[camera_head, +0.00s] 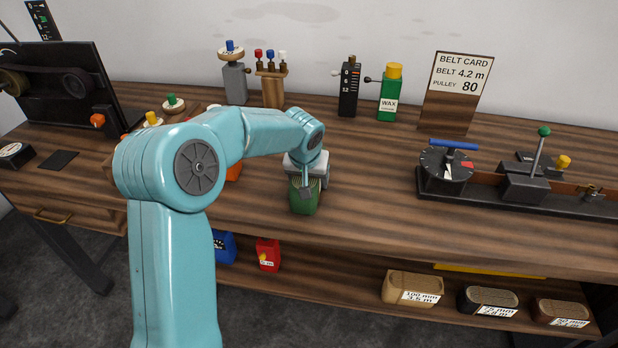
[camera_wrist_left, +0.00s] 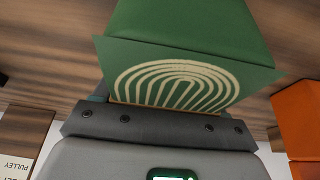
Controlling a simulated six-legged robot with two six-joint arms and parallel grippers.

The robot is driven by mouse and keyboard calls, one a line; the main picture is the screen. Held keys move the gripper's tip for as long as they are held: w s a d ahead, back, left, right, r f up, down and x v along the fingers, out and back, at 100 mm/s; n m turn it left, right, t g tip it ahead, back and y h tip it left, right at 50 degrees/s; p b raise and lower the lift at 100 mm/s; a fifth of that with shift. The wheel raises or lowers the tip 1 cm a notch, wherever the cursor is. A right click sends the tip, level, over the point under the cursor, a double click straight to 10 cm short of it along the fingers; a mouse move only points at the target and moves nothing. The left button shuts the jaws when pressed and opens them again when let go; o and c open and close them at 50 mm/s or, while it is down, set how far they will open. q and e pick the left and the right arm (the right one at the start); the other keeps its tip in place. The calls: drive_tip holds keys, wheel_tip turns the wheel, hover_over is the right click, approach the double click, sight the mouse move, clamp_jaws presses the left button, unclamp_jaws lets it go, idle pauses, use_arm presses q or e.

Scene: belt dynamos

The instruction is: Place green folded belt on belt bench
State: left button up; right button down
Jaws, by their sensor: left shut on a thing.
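The green folded belt (camera_head: 304,204) is in the jaws of my left gripper (camera_head: 306,184), over the front middle of the wooden belt bench (camera_head: 370,215). My left gripper is shut on it. In the left wrist view the green belt (camera_wrist_left: 190,30) fills the upper middle, and its end shows pale nested curves. I cannot tell whether the belt touches the bench top. My right gripper is not in view.
An orange thing (camera_wrist_left: 298,115) lies near the belt, partly behind my arm in the head view. A black fixture with a green-knobbed lever (camera_head: 540,150) stands right. A green wax container (camera_head: 390,95) and belt card (camera_head: 458,90) stand behind. Bench room right of the belt is clear.

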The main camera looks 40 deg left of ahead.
use_arm(q)
drive_tip(key=shift+r, duration=0.15)
drive_tip(key=o, duration=1.8)
drive_tip(key=shift+f, duration=0.2)
drive_tip(key=shift+r, duration=0.35)
drive_tip(key=v, duration=1.1)
drive_tip(key=shift+s+d+r, duration=0.2)
drive_tip(key=shift+r, duration=0.05)
